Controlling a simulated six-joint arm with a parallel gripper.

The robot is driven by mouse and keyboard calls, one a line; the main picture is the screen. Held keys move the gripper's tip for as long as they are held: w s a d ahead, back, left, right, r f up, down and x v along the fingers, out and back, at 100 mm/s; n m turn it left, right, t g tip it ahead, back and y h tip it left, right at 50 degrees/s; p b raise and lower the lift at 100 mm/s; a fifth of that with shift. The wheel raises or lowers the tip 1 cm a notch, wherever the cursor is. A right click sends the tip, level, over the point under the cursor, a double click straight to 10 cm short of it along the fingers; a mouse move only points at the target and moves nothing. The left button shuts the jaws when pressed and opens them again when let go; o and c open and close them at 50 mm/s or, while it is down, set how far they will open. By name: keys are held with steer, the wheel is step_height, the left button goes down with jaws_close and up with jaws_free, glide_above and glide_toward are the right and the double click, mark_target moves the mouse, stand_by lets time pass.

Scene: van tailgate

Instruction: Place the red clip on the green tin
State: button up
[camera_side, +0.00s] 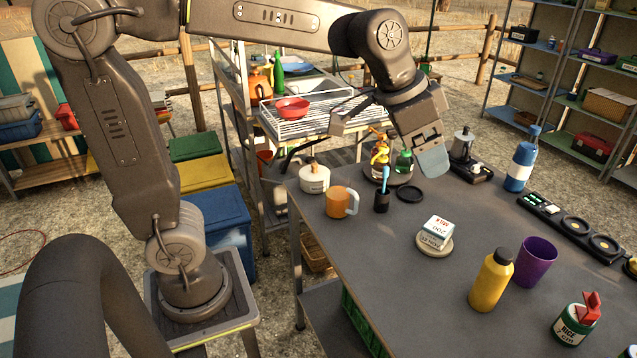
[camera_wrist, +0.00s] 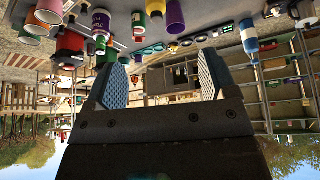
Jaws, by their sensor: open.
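The red clip (camera_side: 591,306) is at the top of the green tin (camera_side: 573,326) at the lower right of the side view. It overlaps the tin's top and appears to rest on it, tilted. My gripper (camera_side: 390,140) is open and empty above the far left part of the table, well away from the tin and clip. In the wrist view my gripper's two blue pads (camera_wrist: 161,80) are wide apart with nothing between them. I cannot pick out the clip or tin surely in that upside-down view.
A yellow bottle (camera_side: 491,281) and a purple cup (camera_side: 535,261) stand left of the tin. A small carton (camera_side: 437,231) sits on a round pad (camera_side: 434,245). An orange mug (camera_side: 339,203), dark holder (camera_side: 381,202) and blue bottle (camera_side: 522,163) stand farther back. The centre front table is clear.

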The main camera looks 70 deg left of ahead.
steer(key=s+a+f+n+y, duration=0.1)
steer(key=s+a+f+n, duration=0.1)
steer(key=s, duration=0.6)
steer(key=s+a+f+n+y, duration=0.1)
steer(key=s+a+f+n, duration=0.1)
steer(key=s+a+f, duration=0.2)
steer(key=s, duration=0.3)
steer(key=shift+s, duration=0.35)
